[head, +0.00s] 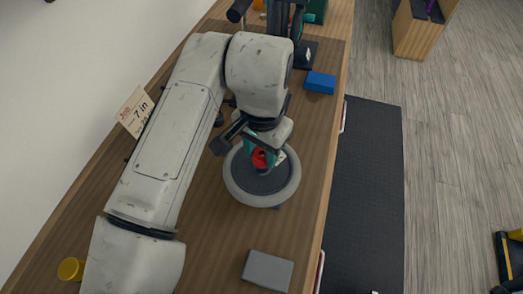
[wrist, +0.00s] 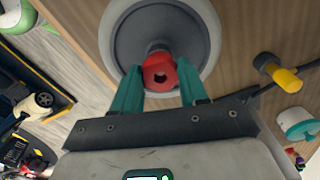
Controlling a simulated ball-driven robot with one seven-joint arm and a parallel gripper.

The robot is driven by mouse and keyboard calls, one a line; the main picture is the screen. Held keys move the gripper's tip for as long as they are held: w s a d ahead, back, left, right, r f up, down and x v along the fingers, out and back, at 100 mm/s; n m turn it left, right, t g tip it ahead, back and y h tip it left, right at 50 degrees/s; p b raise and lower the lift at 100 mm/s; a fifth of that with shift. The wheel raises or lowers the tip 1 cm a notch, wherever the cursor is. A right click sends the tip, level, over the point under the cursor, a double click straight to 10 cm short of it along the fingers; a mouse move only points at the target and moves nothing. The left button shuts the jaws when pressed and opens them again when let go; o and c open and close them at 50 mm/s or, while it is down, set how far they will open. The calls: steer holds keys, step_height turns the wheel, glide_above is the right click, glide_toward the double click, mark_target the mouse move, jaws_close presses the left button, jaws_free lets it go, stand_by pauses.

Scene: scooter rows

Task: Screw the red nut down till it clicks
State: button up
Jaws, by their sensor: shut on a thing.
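The red nut (head: 259,157) sits at the hub of a wheel (head: 262,199) with a light grey tyre and dark centre, lying on the wooden bench. In the wrist view my gripper (wrist: 159,70) is shut on the nut. Thread depth is hidden.
A blue block (head: 320,82) lies behind the wheel and a grey block (head: 268,270) in front. A "7 in" card (head: 135,110) stands by the wall. A yellow cup (head: 70,268) is at lower left. Right of the bench (head: 315,190) is a dark floor mat (head: 370,200).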

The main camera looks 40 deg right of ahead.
mark_target(263, 156)
steer(key=m+b, duration=0.1)
steer(key=m, duration=0.4)
steer(key=shift+d+f, duration=0.1)
steer(key=m+b, duration=0.1)
steer(key=m, duration=0.3)
steer(key=shift+s, duration=0.1)
steer(key=o, duration=1.1)
steer(key=shift+r, duration=0.2)
step_height(263, 156, up, 11)
steer(key=shift+f+b, duration=0.2)
steer(key=shift+b, duration=0.15)
